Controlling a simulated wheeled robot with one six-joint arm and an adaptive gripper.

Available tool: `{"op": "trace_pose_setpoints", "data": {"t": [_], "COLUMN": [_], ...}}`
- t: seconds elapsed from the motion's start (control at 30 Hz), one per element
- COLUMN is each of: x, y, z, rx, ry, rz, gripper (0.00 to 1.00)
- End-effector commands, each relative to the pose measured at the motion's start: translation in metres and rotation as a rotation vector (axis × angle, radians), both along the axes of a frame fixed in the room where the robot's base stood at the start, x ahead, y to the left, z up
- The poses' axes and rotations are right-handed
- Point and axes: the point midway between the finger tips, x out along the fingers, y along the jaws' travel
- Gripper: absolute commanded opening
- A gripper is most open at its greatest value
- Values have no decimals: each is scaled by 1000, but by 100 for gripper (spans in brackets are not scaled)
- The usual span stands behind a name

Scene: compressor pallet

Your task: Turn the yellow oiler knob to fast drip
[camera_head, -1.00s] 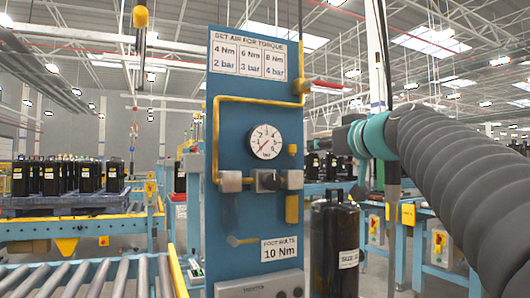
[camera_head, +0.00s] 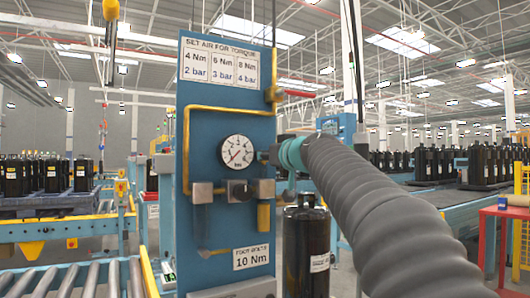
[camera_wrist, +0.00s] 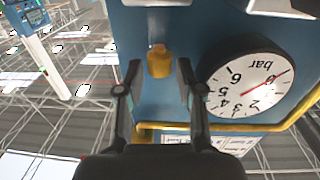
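The yellow oiler knob (camera_wrist: 159,62) shows in the wrist view as a small yellow piece on the blue panel, beside the pressure gauge (camera_wrist: 250,78). My gripper (camera_wrist: 159,75) is open, its two dark fingers on either side of the knob in the picture. A gap shows between the knob and each finger; how far the tips are from the panel is unclear. In the head view my gripper (camera_head: 268,155) is at the panel's right edge, just right of the gauge (camera_head: 237,152). The knob is hidden there behind the gripper.
A black cylinder (camera_head: 306,250) stands right of the panel, below my arm. A roller conveyor (camera_head: 75,280) lies at the lower left.

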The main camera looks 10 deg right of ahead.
Motion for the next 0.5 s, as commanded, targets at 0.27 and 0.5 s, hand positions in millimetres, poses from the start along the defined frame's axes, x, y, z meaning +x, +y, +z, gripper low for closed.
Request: {"op": "trace_pose_setpoints", "data": {"t": [0.27,0.5], "x": [4,4], "y": [1,1], "z": [0,0], "rx": [0,0], "ry": [0,0], "rz": [0,0], "gripper": [37,0]}}
